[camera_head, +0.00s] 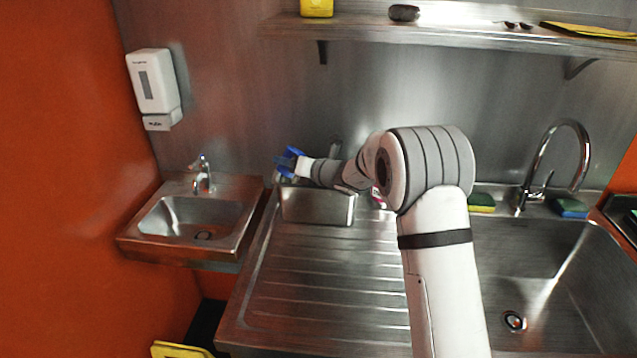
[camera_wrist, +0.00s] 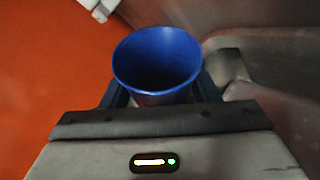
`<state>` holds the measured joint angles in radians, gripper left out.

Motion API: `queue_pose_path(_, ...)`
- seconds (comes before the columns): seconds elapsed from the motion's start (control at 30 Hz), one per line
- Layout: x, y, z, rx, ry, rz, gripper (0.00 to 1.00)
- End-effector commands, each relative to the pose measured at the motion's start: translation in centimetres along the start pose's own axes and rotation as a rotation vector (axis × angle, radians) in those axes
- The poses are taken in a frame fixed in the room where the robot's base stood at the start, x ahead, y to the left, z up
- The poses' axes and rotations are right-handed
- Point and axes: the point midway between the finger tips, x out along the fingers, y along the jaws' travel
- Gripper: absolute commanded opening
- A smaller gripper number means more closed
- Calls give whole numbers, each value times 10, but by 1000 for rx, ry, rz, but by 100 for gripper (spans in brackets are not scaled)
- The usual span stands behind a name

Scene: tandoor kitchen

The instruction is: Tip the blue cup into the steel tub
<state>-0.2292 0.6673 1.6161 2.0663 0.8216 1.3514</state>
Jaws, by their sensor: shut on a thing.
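The blue cup (camera_wrist: 158,60) is between the fingers of my gripper (camera_wrist: 160,92) in the wrist view, its open mouth facing the camera. My gripper is shut on it. The inside of the cup is dark, and I cannot tell what it holds. In the head view my gripper (camera_head: 290,162) is at the end of the stretched arm, above the left back part of the steel tub (camera_head: 318,207). Blue shows at the gripper there, but cup and fingers are hard to tell apart. The tub stands at the back of the ribbed drainboard; its inside is mostly hidden.
A small hand sink (camera_head: 195,218) is to the left, with a soap dispenser (camera_head: 153,85) on the wall above. A shelf (camera_head: 440,36) runs along the back wall. The large sink (camera_head: 555,280) and its faucet (camera_head: 570,125) are at right. The drainboard (camera_head: 320,290) is clear in front.

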Motion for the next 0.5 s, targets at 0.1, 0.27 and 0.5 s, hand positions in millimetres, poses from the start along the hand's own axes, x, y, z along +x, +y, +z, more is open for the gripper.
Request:
queue_pose_path(0.1, 5, 17, 0, -126, 31, -47, 28)
queue_pose_path(0.27, 12, 18, -14, -248, 65, -99, 28)
queue_pose_path(0.5, 19, 28, -22, -423, 112, -171, 28)
